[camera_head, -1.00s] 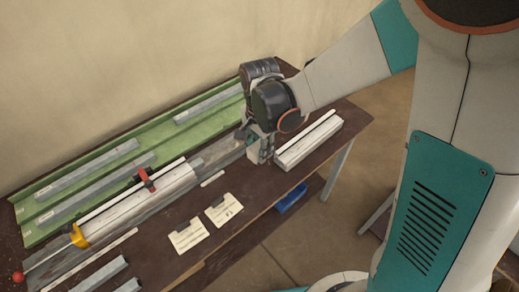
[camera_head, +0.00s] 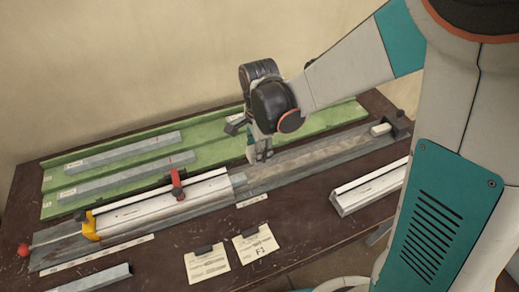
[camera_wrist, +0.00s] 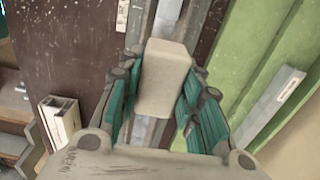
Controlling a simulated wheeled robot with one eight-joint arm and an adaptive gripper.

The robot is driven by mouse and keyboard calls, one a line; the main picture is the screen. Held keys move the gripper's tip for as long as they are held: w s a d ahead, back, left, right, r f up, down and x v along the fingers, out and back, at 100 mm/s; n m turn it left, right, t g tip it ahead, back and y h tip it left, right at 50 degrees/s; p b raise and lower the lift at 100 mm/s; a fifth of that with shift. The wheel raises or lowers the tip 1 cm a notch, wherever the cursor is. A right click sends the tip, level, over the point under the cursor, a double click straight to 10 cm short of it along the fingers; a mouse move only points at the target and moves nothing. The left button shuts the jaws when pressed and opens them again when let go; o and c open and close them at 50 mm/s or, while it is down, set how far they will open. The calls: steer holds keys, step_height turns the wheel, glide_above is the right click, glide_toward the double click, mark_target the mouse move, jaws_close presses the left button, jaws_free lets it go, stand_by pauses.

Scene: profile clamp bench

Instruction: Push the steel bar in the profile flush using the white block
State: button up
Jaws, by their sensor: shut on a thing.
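My gripper (camera_head: 262,157) is over the steel rail, just right of the clamped profile's right end. In the wrist view its teal-padded fingers (camera_wrist: 155,105) are shut on the white block (camera_wrist: 165,75), which stands between them. In the head view the fingers mostly hide this block. The white profile (camera_head: 150,209) lies along the rail, held by a red clamp and a yellow clamp. A grey steel end (camera_head: 239,180) shows at the profile's right end. In the wrist view a pale grey strip (camera_wrist: 168,12) runs beyond the block; I cannot tell whether they touch.
A green tray (camera_head: 210,133) with several grey bars lies behind the rail. A pale piece (camera_head: 381,129) sits by a black stop (camera_head: 399,121) at the rail's far right. A spare white profile (camera_head: 370,188) and two cards (camera_head: 256,245) lie in front.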

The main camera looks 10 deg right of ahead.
mark_target(241, 176)
steer(key=shift+f+b, duration=3)
steer(key=shift+f, duration=0.9)
steer(key=shift+a, duration=0.1)
steer(key=shift+s+a, duration=0.3)
steer(key=shift+a, duration=0.7)
steer(key=shift+s+a, duration=0.3)
steer(key=shift+a, duration=0.65)
steer(key=shift+s+a, duration=0.3)
steer(key=shift+a, duration=0.7)
steer(key=shift+d, duration=0.1)
steer(key=shift+w+d, duration=0.25)
steer(key=shift+d, duration=0.6)
steer(key=shift+r, duration=0.15)
step_height(241, 176, up, 10)
steer(key=p, duration=0.6)
steer(key=shift+p, duration=0.3)
